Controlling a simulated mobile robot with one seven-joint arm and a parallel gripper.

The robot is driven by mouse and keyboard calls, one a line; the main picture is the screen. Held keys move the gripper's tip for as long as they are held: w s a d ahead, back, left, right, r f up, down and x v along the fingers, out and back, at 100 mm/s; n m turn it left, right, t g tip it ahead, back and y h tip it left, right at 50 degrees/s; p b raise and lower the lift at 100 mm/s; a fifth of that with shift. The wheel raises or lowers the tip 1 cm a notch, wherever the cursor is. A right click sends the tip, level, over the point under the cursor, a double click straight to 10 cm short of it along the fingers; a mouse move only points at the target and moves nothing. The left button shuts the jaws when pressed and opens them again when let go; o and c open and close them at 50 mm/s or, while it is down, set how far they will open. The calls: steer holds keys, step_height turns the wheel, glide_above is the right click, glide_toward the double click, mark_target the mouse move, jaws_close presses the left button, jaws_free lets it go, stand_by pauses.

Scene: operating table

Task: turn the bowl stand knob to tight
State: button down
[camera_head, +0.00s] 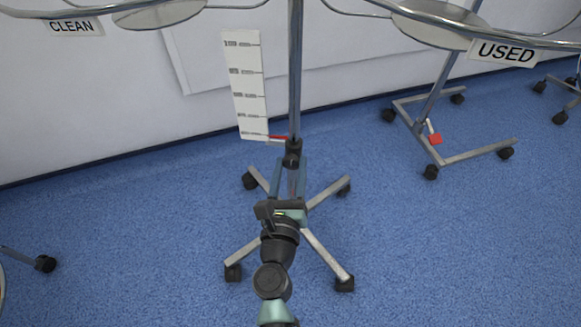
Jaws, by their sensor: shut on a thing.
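The bowl stand is a steel pole (295,75) on a wheeled base with several legs. A black knob or collar (292,148) sits on the pole at the height of the scale's lower edge. My gripper (289,165) reaches up from the bottom of the picture, its two teal fingers on either side of the knob's lower part. It is shut on the knob. The fingers and gripper body hide part of the knob and the pole below. A white scale plate (245,85) stands left of the pole.
Steel rings and bowls hang overhead, with a CLEAN label (72,27) at left and a USED label (505,53) at right. Another wheeled stand (455,157) with a red pedal is at right.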

stand_by(0.4)
steer(key=shift+c, duration=1.9)
jaws_free()
steer(key=shift+s, duration=0.1)
steer(key=s+a, duration=0.1)
steer(key=s, duration=1.1)
steer(key=shift+s+a+b, duration=0.3)
steer(key=shift+s+b, duration=0.05)
